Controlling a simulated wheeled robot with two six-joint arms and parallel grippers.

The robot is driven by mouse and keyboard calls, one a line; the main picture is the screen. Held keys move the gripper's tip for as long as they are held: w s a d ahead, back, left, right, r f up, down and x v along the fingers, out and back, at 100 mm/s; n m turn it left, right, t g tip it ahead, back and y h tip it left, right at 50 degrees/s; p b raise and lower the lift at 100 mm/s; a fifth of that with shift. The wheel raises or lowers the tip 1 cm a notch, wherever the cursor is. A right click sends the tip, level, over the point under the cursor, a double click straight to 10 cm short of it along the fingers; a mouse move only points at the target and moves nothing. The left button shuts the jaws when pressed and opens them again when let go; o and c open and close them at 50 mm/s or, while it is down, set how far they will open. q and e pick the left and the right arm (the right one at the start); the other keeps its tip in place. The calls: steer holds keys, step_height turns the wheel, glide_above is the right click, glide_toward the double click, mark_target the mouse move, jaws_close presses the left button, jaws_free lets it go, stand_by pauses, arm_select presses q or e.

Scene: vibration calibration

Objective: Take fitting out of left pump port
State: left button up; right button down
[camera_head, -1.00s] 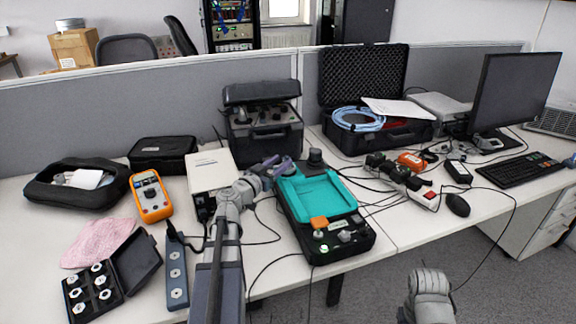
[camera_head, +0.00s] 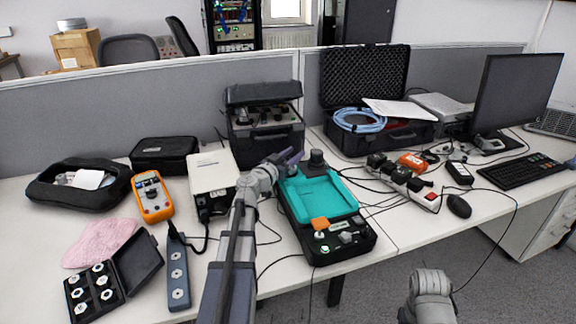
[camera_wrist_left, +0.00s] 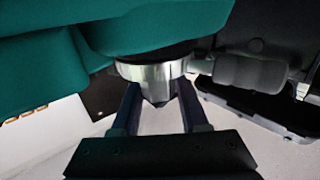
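The two fingers of my left gripper (camera_wrist_left: 158,92) stand apart, one either side of the tapered part; firm contact cannot be told. The fitting is hidden in the head view.
A black case (camera_head: 265,135) stands behind my left gripper. A white box (camera_head: 212,172), an orange multimeter (camera_head: 152,195), a blue-grey strip (camera_head: 177,275) and a box of fittings (camera_head: 95,290) are at left. Cables run right of the pump to a power strip (camera_head: 410,180).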

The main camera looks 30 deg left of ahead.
arm_select(q)
jaws_close()
stand_by(0.8)
step_height(320, 180, up, 10)
steer(key=p, duration=1)
